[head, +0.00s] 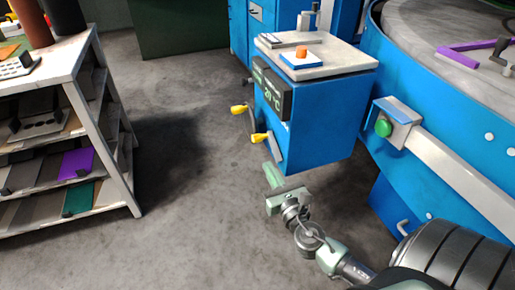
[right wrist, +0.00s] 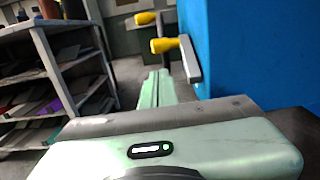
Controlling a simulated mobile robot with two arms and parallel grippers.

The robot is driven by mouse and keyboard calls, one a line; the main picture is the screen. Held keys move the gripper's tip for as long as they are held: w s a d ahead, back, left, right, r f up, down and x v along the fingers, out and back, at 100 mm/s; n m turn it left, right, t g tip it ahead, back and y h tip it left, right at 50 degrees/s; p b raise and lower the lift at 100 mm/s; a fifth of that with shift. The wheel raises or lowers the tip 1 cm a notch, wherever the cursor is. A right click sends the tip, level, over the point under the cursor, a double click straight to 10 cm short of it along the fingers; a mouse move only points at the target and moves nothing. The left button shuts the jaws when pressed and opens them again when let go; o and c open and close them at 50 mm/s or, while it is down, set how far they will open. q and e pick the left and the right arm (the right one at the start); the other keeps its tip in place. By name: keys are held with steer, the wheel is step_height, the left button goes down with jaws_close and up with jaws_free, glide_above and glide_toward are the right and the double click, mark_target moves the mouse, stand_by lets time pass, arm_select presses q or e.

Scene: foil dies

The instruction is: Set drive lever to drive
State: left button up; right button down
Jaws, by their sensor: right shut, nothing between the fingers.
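Two levers with yellow knobs stick out from the side of a blue control cabinet (head: 325,125). The nearer lever (head: 260,138) hangs low by the cabinet's front corner; it also shows in the right wrist view (right wrist: 165,45). The farther lever (head: 238,110) is behind it and shows in the right wrist view (right wrist: 145,18). I cannot tell which is the drive lever. My right gripper (head: 271,173) is shut and empty, below and apart from the nearer knob. In the right wrist view its fingers (right wrist: 158,86) point toward the levers. My left gripper is out of view.
A grey shelf (head: 120,165) with foil dies stands at the left. A display reading 20 °C (head: 272,90) is on the cabinet. A big blue round machine (head: 440,110) with a green button (head: 383,127) stands at the right. Floor (head: 190,130) between shelf and cabinet is clear.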

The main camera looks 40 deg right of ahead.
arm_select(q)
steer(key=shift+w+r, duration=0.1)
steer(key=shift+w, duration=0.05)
arm_select(e)
steer(key=x, duration=1)
steer(key=shift+f, duration=0.1)
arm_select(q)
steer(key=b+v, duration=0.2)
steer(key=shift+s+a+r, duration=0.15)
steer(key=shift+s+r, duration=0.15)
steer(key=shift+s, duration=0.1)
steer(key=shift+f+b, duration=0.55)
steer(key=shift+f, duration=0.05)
arm_select(e)
steer(key=shift+t, duration=0.3)
